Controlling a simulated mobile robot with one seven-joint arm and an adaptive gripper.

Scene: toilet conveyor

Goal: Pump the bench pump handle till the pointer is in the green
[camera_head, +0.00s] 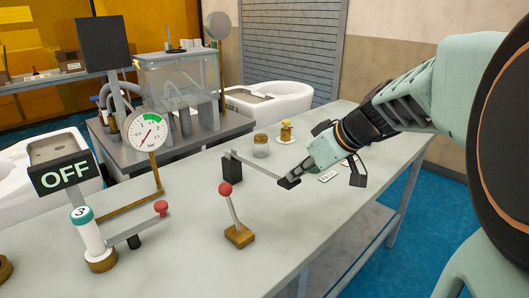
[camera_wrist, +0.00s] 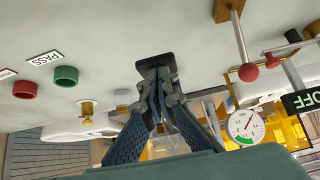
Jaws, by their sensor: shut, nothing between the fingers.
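The round gauge (camera_head: 148,130) has a green band at its upper right. Its red pointer points to the lower left, outside the green; the gauge also shows upside down in the wrist view (camera_wrist: 244,126). A grey bar (camera_head: 256,167) runs from a black block (camera_head: 232,168) to a dark flat pad (camera_head: 288,183). My gripper (camera_head: 297,178) is at this pad, its fingers shut and empty. In the wrist view the pad (camera_wrist: 155,61) shows just beyond my fingertips (camera_wrist: 158,78). I cannot tell whether they touch.
A red-knobbed lever (camera_head: 225,188) stands in front of the black block. A white cylinder (camera_head: 90,232) with a red-knobbed arm and an OFF sign (camera_head: 63,174) stand left. Jars (camera_head: 261,146) stand behind. Green (camera_wrist: 66,76) and red (camera_wrist: 25,89) rings lie near labels.

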